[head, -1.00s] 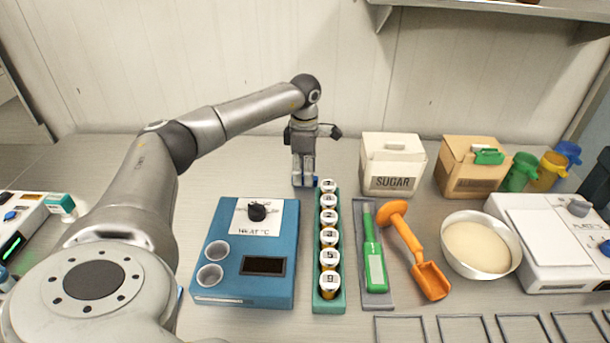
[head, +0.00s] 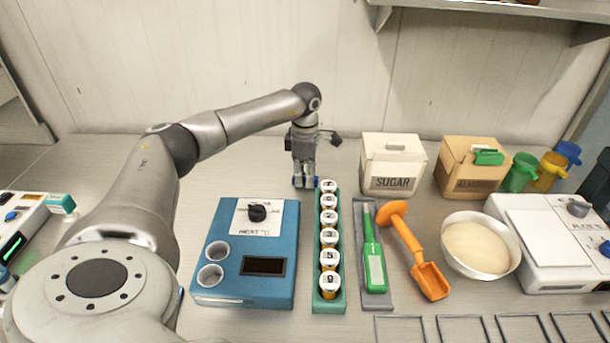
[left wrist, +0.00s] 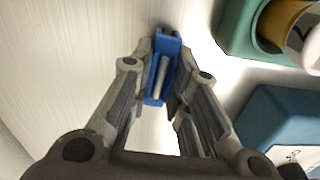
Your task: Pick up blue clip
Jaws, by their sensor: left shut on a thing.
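The blue clip (left wrist: 159,68) sits between the fingertips of my left gripper (left wrist: 160,72) in the left wrist view, with a pale rod-like part along its middle. The fingers touch it on both sides, so the gripper is shut on it. In the head view my left gripper (head: 304,182) points down at the table, behind the blue heater box and beside the far end of the vial rack. Only small bits of blue show at its fingertips there. Whether the clip still touches the table is hard to tell. My right gripper is not in view.
The green vial rack (head: 338,300) with several numbered vials stands just right of my gripper. The blue heater box (head: 222,280) is in front. The sugar box (head: 392,165) stands to the right. The table left of my gripper is clear.

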